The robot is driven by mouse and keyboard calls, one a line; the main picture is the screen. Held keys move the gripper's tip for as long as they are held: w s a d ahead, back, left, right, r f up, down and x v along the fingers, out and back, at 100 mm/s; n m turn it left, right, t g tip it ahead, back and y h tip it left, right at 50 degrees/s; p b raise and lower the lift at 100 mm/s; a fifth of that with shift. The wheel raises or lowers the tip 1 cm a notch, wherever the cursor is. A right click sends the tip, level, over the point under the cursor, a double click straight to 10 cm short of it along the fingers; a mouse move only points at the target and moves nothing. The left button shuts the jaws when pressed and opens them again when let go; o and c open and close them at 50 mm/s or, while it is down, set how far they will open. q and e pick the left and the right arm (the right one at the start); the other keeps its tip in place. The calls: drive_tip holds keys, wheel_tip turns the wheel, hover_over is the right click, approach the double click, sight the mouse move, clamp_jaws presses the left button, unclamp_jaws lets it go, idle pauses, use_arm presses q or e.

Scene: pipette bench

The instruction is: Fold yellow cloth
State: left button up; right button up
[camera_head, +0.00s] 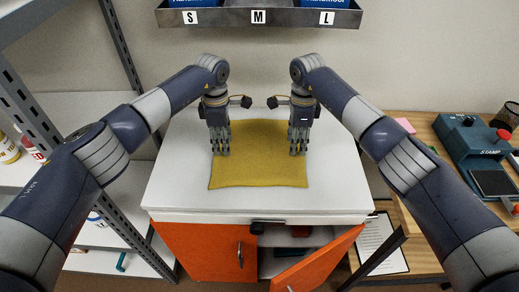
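The yellow cloth (258,165) lies spread out and roughly square on the white cabinet top. Its far edge lies between my two grippers. My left gripper (221,150) points down over the cloth's left side, near the far left corner. My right gripper (297,150) points down over the cloth's right side, near the far right corner. The fingers of both seem close together, and I cannot tell whether either pinches the cloth. The parts of the cloth behind the fingers are hidden.
The white cabinet top (180,188) is clear around the cloth. An orange door (318,262) below hangs open. A metal shelf with blue boxes labelled S, M, L (258,17) is on the wall. A wooden desk (428,133) with a stamp device (472,140) stands right, shelving left.

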use_arm(q)
drive_tip(key=shift+f, duration=0.45)
use_arm(e)
drive_tip(key=shift+f, duration=0.45)
use_arm(q)
drive_tip(key=shift+f, duration=0.1)
use_arm(e)
drive_tip(key=shift+f, duration=0.1)
use_arm(q)
drive_tip(key=shift+f, duration=0.1)
use_arm(e)
drive_tip(key=shift+f, duration=0.15)
use_arm(q)
drive_tip(key=shift+c, duration=0.4)
use_arm(e)
drive_tip(key=shift+c, duration=0.4)
use_arm(q)
drive_tip(key=shift+s, duration=0.1)
clamp_jaws()
use_arm(e)
drive_tip(key=shift+s+f, duration=0.1)
clamp_jaws()
